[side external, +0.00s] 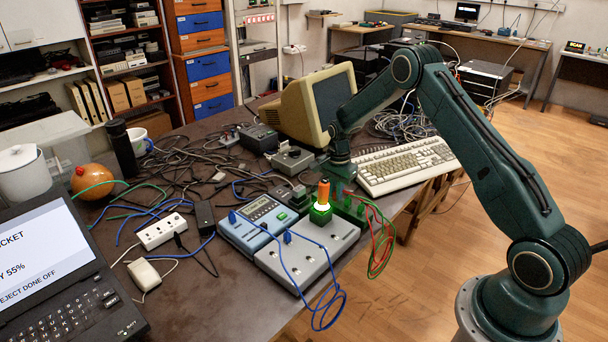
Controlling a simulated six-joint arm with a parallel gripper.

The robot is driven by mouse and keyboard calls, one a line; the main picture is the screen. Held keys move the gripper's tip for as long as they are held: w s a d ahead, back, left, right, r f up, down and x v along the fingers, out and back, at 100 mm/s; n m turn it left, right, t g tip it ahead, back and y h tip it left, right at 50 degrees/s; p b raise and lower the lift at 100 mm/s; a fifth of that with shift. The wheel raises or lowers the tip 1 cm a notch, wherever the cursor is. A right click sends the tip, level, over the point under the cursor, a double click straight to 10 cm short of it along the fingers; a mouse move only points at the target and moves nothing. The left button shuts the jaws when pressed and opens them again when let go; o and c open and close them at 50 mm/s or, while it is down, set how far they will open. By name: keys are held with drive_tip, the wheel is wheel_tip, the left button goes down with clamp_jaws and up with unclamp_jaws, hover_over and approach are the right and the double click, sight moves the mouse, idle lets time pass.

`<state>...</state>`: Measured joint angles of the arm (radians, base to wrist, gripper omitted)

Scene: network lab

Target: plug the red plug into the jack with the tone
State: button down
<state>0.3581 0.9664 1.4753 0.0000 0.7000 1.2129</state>
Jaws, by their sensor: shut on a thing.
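My gripper (341,178) is low over the back right of a grey panel box (290,262). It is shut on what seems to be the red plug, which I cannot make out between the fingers. A red lead (388,232) runs up toward the gripper beside a green one. In front of the gripper stands an orange-topped piece (323,191) with a pale ring and a green base (320,214). A blue plug (287,237) stands in the panel. The jacks near the gripper are too small or hidden to tell apart, and I cannot tell whether the red plug touches one.
A blue-grey tester (258,216) with a screen adjoins the panel on the left. A blue cable (328,305) loops over the front edge. A keyboard (408,165) and beige monitor (300,108) stand behind. Tangled cables (185,165) cover the left; bare table (200,305) lies in front.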

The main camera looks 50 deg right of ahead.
drive_tip(key=shift+r, duration=0.2)
drive_tip(key=shift+r, duration=0.35)
drive_tip(key=shift+r, duration=0.35)
drive_tip(key=shift+r, duration=0.35)
drive_tip(key=shift+r, duration=0.35)
drive_tip(key=shift+r, duration=0.35)
drive_tip(key=shift+r, duration=0.15)
